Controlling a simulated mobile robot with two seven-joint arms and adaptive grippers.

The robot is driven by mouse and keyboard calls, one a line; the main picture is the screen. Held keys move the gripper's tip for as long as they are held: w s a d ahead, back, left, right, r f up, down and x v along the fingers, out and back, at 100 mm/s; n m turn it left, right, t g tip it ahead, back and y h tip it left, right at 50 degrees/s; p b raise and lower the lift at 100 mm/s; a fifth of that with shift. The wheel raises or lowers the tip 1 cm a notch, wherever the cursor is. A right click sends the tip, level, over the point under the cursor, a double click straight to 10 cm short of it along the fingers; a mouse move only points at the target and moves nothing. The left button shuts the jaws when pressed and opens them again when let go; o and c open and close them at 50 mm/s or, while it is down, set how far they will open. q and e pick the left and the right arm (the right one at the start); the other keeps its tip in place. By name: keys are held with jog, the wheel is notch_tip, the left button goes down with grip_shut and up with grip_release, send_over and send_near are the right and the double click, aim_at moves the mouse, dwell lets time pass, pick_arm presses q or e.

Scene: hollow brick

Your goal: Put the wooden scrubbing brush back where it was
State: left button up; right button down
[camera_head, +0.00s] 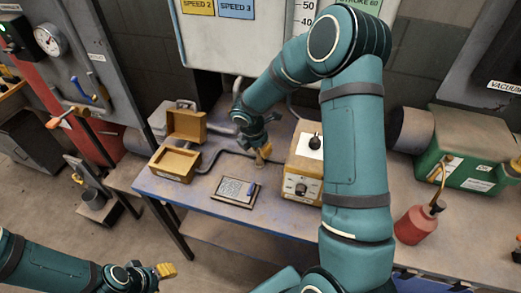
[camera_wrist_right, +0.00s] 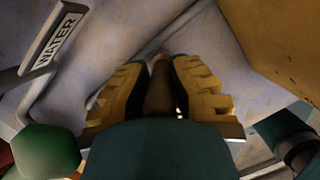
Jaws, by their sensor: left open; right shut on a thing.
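My right gripper (camera_head: 263,154) is over the workbench, left of the beige control box. In the right wrist view, its yellow fingers (camera_wrist_right: 160,92) are shut on a narrow brown wooden thing (camera_wrist_right: 159,97), which looks like part of the scrubbing brush. Most of the brush is hidden by the gripper, and its bristles do not show. I cannot tell whether it touches the bench. My left gripper (camera_head: 166,270) is low at the left, away from the bench, open with nothing visible in it.
An open wooden box (camera_head: 175,163) stands on the workbench (camera_head: 215,207) at the left. A dark-framed plate (camera_head: 236,190) lies in front of my right gripper. The beige control box (camera_head: 301,185) stands right of it. A red oil can (camera_head: 415,225) and green case (camera_head: 465,150) are farther right.

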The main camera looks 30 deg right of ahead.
jog(key=shift+a+f, duration=0.1)
jog(key=shift+f, duration=0.25)
jog(key=shift+f, duration=0.1)
jog(key=c, duration=1)
grip_release()
jog(key=shift+c, duration=0.2)
jog(key=shift+r, duration=0.2)
jog(key=p+v, duration=0.2)
jog(key=v, duration=1)
